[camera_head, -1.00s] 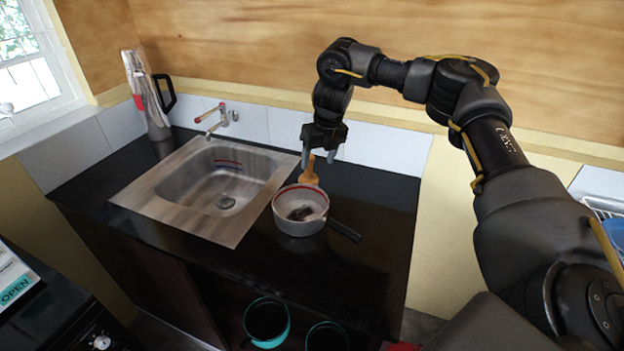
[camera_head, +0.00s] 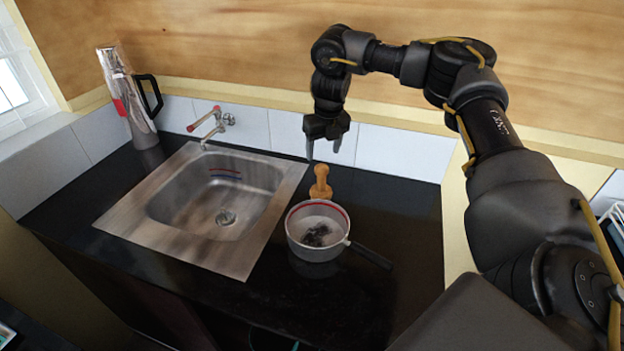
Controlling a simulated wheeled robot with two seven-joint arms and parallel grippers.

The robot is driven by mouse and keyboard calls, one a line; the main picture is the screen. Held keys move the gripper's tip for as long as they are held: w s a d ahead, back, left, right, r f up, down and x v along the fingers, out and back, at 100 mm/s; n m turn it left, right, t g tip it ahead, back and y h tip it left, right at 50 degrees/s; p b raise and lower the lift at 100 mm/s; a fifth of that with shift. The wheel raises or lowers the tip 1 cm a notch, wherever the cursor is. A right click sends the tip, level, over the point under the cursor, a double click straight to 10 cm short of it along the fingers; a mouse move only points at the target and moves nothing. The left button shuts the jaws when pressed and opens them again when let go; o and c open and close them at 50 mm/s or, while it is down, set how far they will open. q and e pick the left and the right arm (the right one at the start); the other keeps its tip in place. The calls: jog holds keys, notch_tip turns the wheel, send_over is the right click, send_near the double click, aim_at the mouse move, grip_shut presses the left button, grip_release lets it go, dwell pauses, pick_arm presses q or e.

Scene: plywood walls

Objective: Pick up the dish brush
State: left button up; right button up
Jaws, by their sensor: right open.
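The dish brush (camera_head: 320,182) looks like a wooden piece with a rounded knob on top and a wider base. It stands upright on the black counter, just behind a saucepan. My right gripper (camera_head: 323,149) is open and empty, pointing down above and behind the brush, with its fingertips apart from it. My left gripper is not in view.
The saucepan (camera_head: 303,246) with a red rim line and dark residue stands close in front of the brush, its black handle pointing right. A steel sink (camera_head: 165,235) with a tap (camera_head: 213,124) lies left. A silver flask (camera_head: 132,105) stands at the back left. The counter (camera_head: 400,215) right of the brush is clear.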

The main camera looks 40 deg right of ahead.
aim_at(321, 175)
jog(key=shift+w+f, duration=0.1)
jog(key=shift+w, duration=0.4)
jog(key=shift+a, duration=0.1)
jog(key=f, duration=0.1)
jog(key=s+f, duration=0.1)
jog(key=shift+s+d+f, duration=0.15)
jog(key=shift+d+f, duration=0.05)
jog(key=shift+f, duration=0.15)
jog(key=shift+w+d+f+b, duration=0.1)
jog(key=shift+w+f+b, duration=0.15)
jog(key=shift+f, duration=0.35)
jog(key=shift+w+d+f+b, duration=0.1)
jog(key=shift+w+f, duration=0.15)
jog(key=shift+f, duration=0.3)
jog(key=shift+w+a+f, duration=0.1)
jog(key=shift+f, duration=0.05)
jog(key=f+p, duration=0.2)
jog(key=f, duration=0.3)
jog(key=shift+w, duration=0.2)
jog(key=shift+s, duration=0.1)
jog(key=shift+c, duration=0.5)
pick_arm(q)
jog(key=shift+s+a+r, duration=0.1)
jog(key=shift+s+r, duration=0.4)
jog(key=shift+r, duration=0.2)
pick_arm(e)
jog(key=c, duration=1)
